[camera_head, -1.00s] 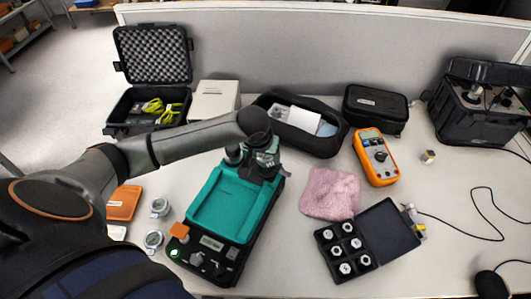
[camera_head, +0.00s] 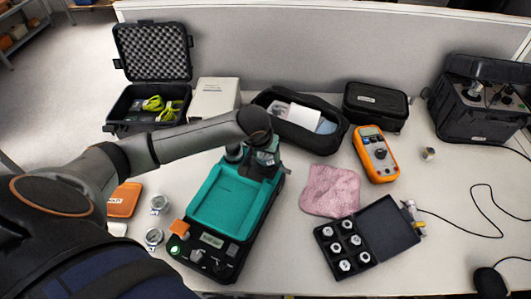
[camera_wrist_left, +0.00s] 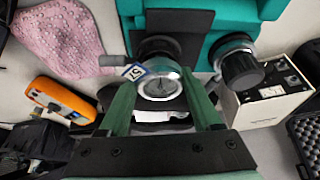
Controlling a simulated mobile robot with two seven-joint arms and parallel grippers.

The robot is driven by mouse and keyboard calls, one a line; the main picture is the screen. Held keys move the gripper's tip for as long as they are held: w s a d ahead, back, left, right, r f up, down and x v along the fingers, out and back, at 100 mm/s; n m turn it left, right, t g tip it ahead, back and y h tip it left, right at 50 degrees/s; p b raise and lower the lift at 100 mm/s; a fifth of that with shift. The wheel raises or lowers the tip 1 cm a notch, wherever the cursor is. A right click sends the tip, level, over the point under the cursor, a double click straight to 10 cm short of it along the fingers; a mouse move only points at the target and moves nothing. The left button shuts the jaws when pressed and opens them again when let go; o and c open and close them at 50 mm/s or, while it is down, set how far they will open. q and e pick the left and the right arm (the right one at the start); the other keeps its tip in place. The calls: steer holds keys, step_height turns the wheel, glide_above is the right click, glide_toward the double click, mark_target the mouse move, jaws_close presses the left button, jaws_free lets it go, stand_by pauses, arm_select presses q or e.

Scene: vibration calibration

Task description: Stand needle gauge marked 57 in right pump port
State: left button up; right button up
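The teal-and-black pump unit (camera_head: 232,194) stands on the table, with two ports at its far end. My left gripper (camera_head: 264,160) is over the right-hand one. In the left wrist view my gripper (camera_wrist_left: 160,82) has its green fingers on both sides of a round needle gauge (camera_wrist_left: 160,88), seemingly shut on it. My right gripper is out of view.
Two more gauges (camera_head: 159,203) (camera_head: 154,237) lie left of the pump, near an orange pouch (camera_head: 124,199). A pink cloth (camera_head: 332,190), an orange multimeter (camera_head: 375,154) and a black box of fittings (camera_head: 388,228) are to the right. An open black case (camera_head: 290,122) stands close behind.

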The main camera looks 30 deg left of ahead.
arm_select(q)
steer(key=o, duration=1.6)
steer(key=shift+r, duration=0.1)
steer(key=p+v, duration=0.1)
steer(key=v, duration=1.1)
steer(key=shift+s+r, duration=0.2)
